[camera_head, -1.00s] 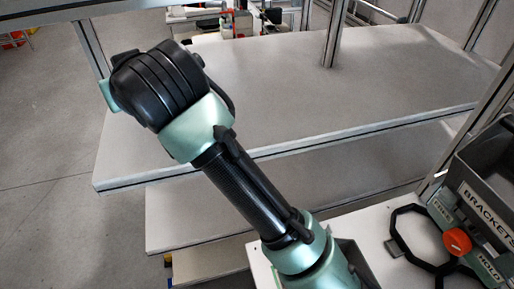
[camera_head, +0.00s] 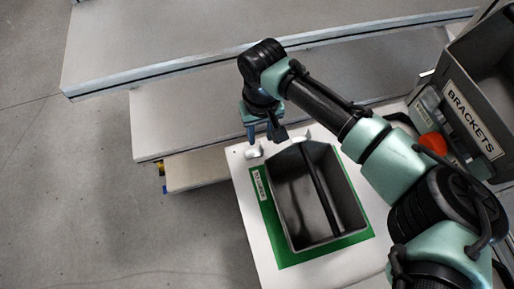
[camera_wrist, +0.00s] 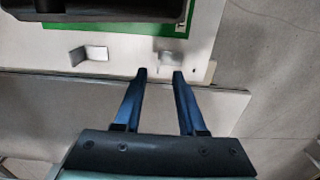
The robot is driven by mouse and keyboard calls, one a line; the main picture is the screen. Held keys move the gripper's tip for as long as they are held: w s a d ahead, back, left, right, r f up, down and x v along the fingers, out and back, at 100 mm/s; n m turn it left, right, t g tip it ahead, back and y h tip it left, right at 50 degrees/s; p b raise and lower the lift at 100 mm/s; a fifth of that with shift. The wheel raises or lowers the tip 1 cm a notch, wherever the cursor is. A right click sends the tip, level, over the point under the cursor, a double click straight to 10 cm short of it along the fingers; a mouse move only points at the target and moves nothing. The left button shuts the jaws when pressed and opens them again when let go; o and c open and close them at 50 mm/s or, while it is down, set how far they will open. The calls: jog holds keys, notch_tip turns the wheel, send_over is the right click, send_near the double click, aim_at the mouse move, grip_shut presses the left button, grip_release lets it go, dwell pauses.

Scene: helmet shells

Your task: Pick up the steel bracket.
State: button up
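Two small pale angled pieces lie on the white tabletop beside the bin. In the wrist view, a greyer bent piece (camera_wrist: 89,54) lies left of my fingers and a whiter piece (camera_wrist: 169,61) lies just beyond the fingertips. In the head view, the whiter piece (camera_head: 253,152) sits below my gripper, and the other (camera_head: 301,137) is partly hidden at the bin's edge. I cannot tell for sure which one is the steel bracket. My gripper (camera_head: 264,139) is open and empty above the table's end; its blue fingers (camera_wrist: 160,73) are apart in the wrist view.
A BRACKETS bin (camera_head: 478,118) and an orange round part (camera_head: 432,144) are at the right. A grey bench (camera_head: 200,35) is behind.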

aim_at(256, 153)
jog(key=f, duration=0.5)
jog(key=shift+s+d+f, duration=0.15)
jog(key=shift+s+f, duration=0.05)
jog(key=shift+f, duration=0.15)
jog(key=shift+c, duration=0.2)
grip_shut()
dwell(1.0)
